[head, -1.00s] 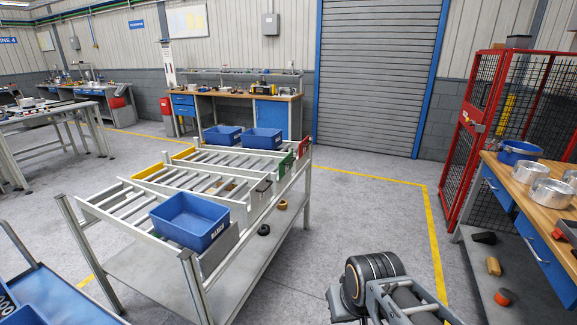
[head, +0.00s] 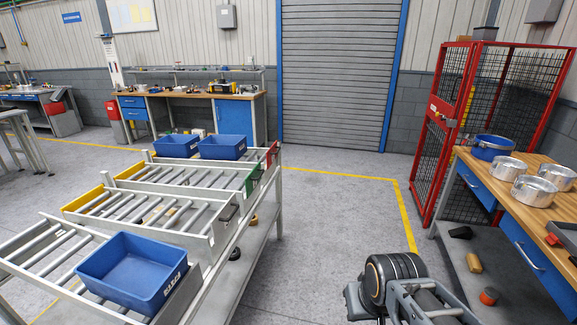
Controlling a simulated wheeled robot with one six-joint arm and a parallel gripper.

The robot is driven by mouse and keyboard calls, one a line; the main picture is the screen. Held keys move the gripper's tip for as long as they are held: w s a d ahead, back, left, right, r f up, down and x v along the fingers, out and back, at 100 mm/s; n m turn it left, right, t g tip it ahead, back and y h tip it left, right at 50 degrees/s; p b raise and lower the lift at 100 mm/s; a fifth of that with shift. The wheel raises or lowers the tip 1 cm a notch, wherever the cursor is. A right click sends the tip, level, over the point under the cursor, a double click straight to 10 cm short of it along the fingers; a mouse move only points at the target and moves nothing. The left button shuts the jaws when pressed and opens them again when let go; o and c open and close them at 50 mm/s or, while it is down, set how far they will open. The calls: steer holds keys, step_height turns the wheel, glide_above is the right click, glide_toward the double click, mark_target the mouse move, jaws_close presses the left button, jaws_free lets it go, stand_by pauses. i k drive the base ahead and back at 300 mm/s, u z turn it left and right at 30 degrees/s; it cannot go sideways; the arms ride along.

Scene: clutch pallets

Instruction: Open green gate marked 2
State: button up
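The green gate (head: 252,181) stands upright at the right-hand end of a roller lane on the grey rack (head: 277,205), between a red gate (head: 272,154) behind it and a grey gate with a dark handle (head: 227,212) in front. It appears closed. The number on it is too small to read. Part of my arm shows at the lower right, well right of the rack and apart from it. My gripper is not in view, so its state and what it may hold are hidden.
Two blue bins (head: 176,146) (head: 222,147) sit on the far lanes and a larger blue bin (head: 133,270) on the near lane. A workbench with pots (head: 534,190) and a red mesh cage (head: 437,150) stand right. Grey floor between rack and bench is free.

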mark_target(251, 179)
steer(key=z, duration=0.05)
steer(key=i, duration=1.05)
steer(key=u, duration=0.7)
steer(key=i, duration=0.65)
steer(key=u, duration=0.4)
